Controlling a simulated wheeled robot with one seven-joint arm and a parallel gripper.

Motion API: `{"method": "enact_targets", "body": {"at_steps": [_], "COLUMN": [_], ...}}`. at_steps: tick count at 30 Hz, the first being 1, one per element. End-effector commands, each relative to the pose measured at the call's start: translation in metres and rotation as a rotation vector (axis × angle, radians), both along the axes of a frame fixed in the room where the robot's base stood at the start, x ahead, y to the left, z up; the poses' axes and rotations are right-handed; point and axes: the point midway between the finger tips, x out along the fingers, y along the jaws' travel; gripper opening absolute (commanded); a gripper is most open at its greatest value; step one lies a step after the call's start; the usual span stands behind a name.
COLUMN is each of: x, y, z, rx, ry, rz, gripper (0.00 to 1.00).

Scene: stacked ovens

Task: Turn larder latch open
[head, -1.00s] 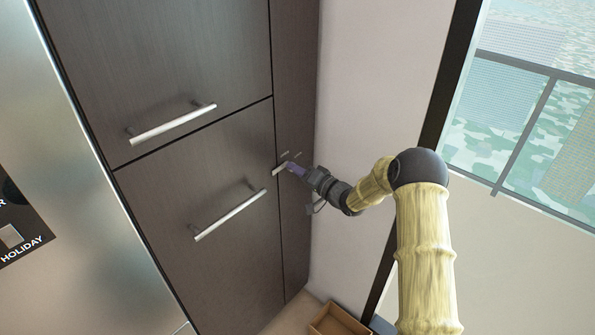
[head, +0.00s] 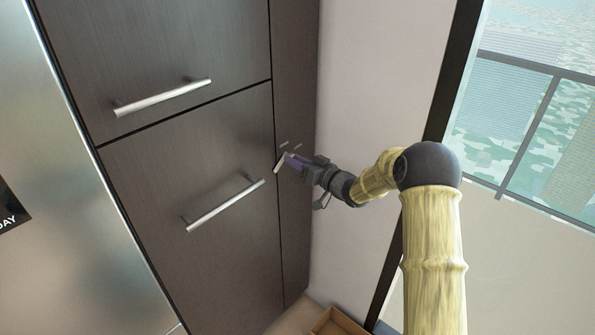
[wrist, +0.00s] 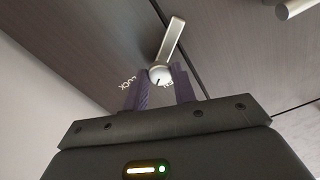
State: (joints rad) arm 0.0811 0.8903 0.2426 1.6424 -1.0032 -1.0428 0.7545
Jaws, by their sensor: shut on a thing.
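The larder latch (head: 280,163) is a small silver lever on the narrow dark side panel, beside the seam with the door. In the wrist view the latch (wrist: 171,42) has a round hub with a dark mark and a bar slanting up and slightly right across the seam. My gripper (head: 289,160) reaches it from the right. In the wrist view its purple fingers (wrist: 163,86) are shut on the latch at the hub, one on each side. White lettering reading LOCK (wrist: 128,83) is left of the hub; another label is partly hidden by the fingers.
The dark larder doors have two bar handles, an upper one (head: 163,97) and a lower one (head: 225,206) left of the latch. A pale wall (head: 360,70) and a window stand to the right. An open brown box (head: 337,322) lies on the floor below.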

Motion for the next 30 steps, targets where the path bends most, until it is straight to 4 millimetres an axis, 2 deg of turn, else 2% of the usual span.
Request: {"method": "enact_targets", "body": {"at_steps": [1,21,30], "x": [-0.0002,0.0001,0.0002], "y": [-0.0001,-0.0006,-0.0003], "z": [-0.0066,-0.0065,-0.0044], "rx": [-0.028,-0.418,-0.545], "ry": [-0.035,-0.532,-0.694], "rz": [0.000,0.000,0.001], "gripper": [0.04,0.04,0.04]}}
